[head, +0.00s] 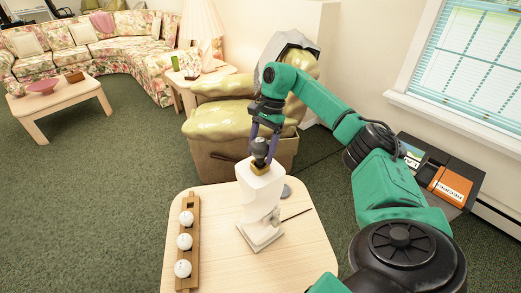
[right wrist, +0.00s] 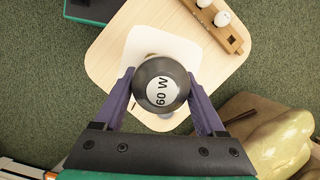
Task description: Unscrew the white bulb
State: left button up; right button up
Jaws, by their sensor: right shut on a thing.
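A dark grey bulb (head: 259,147) stands upright at the gold-coloured socket (head: 260,169) on top of a white lamp body (head: 258,190). In the right wrist view the bulb (right wrist: 161,84) shows a round white label reading "60 W". My right gripper (head: 264,143) comes from above and is shut on this grey bulb, one purple finger on each side. Three white bulbs, the nearest one (head: 182,268) included, sit in a row in a wooden holder (head: 194,203) left of the lamp. My left gripper is not in view.
The lamp and holder stand on a light wooden table (head: 215,205). A green-yellow armchair (head: 215,120) is behind the table. A dark box with books (head: 450,183) stands at right.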

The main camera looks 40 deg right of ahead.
aim_at(260, 140)
jog(key=shift+r+p, duration=2.6)
jog(key=shift+r, duration=0.3)
